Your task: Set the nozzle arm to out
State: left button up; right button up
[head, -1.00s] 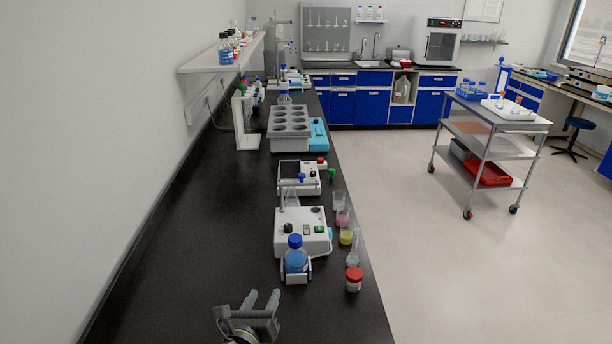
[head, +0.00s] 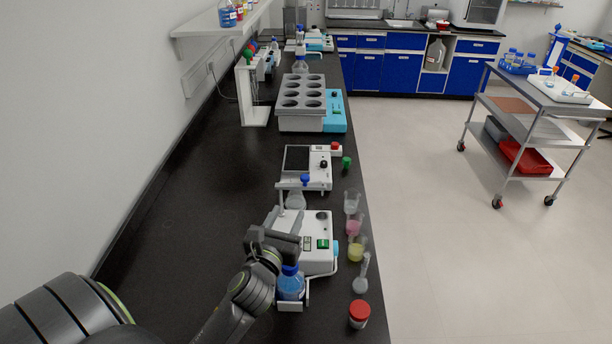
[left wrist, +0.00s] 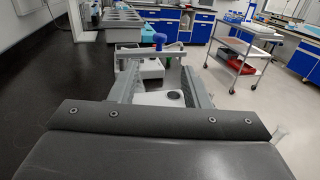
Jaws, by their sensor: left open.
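A white bench unit (head: 320,228) with a dark knob and a green switch stands on the black bench. A bottle of blue liquid with a blue cap (head: 290,285) is at its near side. My left gripper (head: 282,226) is open over the unit's left part, just beyond the bottle, and hides some of it. In the left wrist view the unit's top (left wrist: 155,98) shows between the spread fingers. I cannot make out which part is the nozzle arm.
Several beakers, such as a yellow one (head: 357,247), stand along the right of the units. A red-capped jar (head: 359,315) is near the bench's right edge. A grey block with round wells (head: 302,112) stands further back. The bench (head: 195,215) is clear on the left.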

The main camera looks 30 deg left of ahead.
aim_at(304, 182)
pick_arm(q)
jog(key=x, duration=0.9)
jog(key=shift+w+p, duration=0.15)
jog(key=shift+p, duration=0.2)
jog(key=x, duration=0.4)
jog(key=shift+w+a, duration=0.1)
jog(key=shift+w, duration=0.25)
jog(key=shift+w+a+f, duration=0.1)
jog(key=shift+w, duration=0.25)
pick_arm(e)
jog(key=shift+w+a+r, duration=0.45)
jog(key=shift+w, duration=0.3)
jog(key=shift+d, duration=0.1)
pick_arm(q)
jog(key=shift+c, duration=0.9)
grip_shut()
pick_arm(e)
jog(key=shift+d, duration=0.2)
